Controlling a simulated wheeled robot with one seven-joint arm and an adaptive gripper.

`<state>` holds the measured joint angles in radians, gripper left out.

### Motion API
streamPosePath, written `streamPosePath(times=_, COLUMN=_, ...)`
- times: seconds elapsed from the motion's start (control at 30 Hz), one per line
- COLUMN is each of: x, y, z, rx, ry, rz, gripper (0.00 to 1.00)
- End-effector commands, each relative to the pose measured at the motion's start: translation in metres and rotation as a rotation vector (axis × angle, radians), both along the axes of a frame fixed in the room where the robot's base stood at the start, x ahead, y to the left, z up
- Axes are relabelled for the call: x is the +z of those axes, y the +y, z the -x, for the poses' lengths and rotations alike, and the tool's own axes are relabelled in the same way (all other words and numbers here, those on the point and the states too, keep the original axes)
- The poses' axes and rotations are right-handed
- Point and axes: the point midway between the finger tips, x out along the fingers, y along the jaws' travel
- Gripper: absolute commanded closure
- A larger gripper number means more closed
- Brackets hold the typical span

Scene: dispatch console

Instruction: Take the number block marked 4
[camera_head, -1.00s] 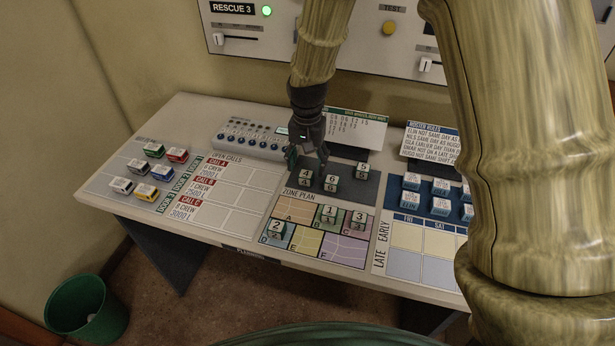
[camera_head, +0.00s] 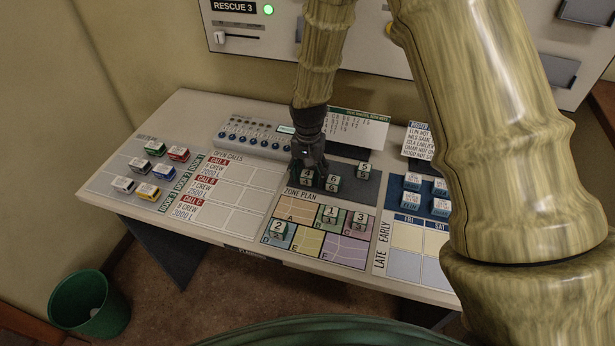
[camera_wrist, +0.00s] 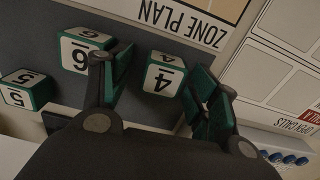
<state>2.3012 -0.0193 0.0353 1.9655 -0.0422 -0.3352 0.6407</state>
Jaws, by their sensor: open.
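The number block marked 4 (camera_wrist: 164,79), green with a white numbered face, sits on the dark grey strip (camera_head: 352,187) above the zone plan. In the wrist view it lies between the two open fingers of my gripper (camera_wrist: 160,92), apart from the right finger. In the head view my gripper (camera_head: 308,172) is low over block 4 (camera_head: 306,176) and partly covers it. Block 6 (camera_wrist: 82,50) stands close by, just outside the left finger; it also shows in the head view (camera_head: 333,183). Block 5 (camera_wrist: 22,92) is farther off on the same strip (camera_head: 363,171).
Blocks 1 (camera_head: 327,214), 2 (camera_head: 279,231) and 3 (camera_head: 359,221) stand on the zone plan (camera_head: 308,243). A row of blue knobs (camera_head: 255,139) lies behind the open calls board (camera_head: 230,195). Blue name blocks (camera_head: 441,206) are at the right.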

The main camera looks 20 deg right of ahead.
Motion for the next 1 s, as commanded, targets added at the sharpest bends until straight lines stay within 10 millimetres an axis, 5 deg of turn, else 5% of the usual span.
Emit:
streamPosePath(times=0.3, x=0.000, y=0.000, z=0.000, rx=0.000, ry=0.000, rz=0.000, gripper=0.83)
streamPosePath(times=0.7, x=0.003, y=0.000, z=0.000, rx=0.000, ry=0.000, rz=0.000, gripper=0.83)
streamPosePath(times=1.0, x=0.027, y=0.000, z=-0.001, rx=0.001, ry=-0.002, rz=0.000, gripper=0.83)
